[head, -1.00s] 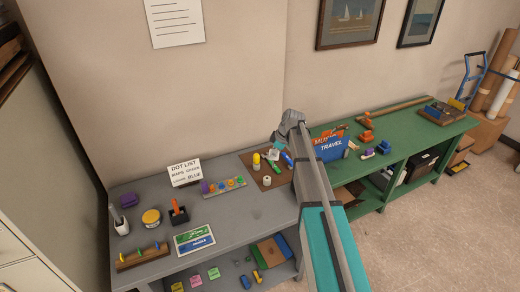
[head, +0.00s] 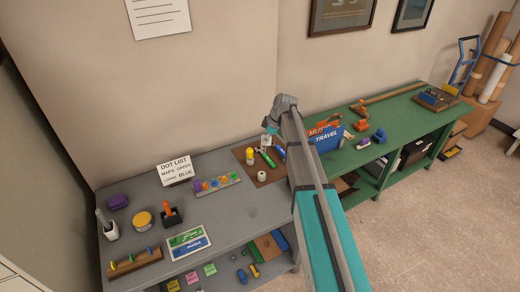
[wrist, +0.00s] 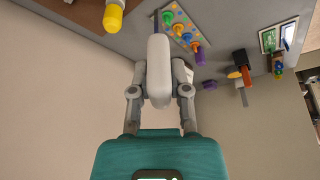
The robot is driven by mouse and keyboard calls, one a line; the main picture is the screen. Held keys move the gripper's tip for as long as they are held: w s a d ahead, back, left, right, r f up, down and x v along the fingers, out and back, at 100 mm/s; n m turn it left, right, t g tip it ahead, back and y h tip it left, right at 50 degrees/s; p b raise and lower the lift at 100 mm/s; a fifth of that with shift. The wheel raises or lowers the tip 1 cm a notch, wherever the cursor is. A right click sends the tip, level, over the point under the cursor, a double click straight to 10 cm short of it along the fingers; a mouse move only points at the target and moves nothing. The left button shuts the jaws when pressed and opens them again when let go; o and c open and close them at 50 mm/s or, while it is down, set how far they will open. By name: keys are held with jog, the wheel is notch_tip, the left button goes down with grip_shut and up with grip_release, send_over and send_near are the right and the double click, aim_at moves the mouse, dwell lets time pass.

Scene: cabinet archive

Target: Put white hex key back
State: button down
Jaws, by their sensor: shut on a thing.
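My gripper (wrist: 159,92) is shut on the white handle of the hex key (wrist: 159,65). A thin grey shaft shows past the handle's far end in the wrist view. In the head view the white handle (head: 265,139) shows small beside my gripper, above the back of the brown mat (head: 272,176). A grey rack with coloured dots (head: 217,185) holds several coloured-handled pieces and stands on the grey bench, left of the mat. The rack also shows at the top of the wrist view (wrist: 184,29), apart from the held key. My arm hides part of the mat's right side.
A yellow-capped bottle (head: 250,155), a white roll (head: 262,176) and a green tool (head: 267,157) occupy the mat. A dot list sign (head: 175,169) stands behind the rack.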

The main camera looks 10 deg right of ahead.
jog(key=shift+a, duration=0.1)
jog(key=shift+m+h, duration=0.4)
jog(key=shift+m, duration=0.4)
jog(key=b+x, duration=0.5)
jog(key=shift+s+f, duration=0.2)
jog(key=shift+f, duration=0.05)
jog(key=shift+f, duration=0.1)
jog(key=shift+s+f+b, duration=0.1)
jog(key=shift+f+b, duration=2.6)
jog(key=shift+b, duration=0.1)
jog(key=shift+f, duration=0.15)
jog(key=shift+f+b, duration=2.35)
jog(key=shift+b, duration=0.15)
jog(key=c, duration=0.5)
grip_release()
jog(key=shift+r, duration=0.1)
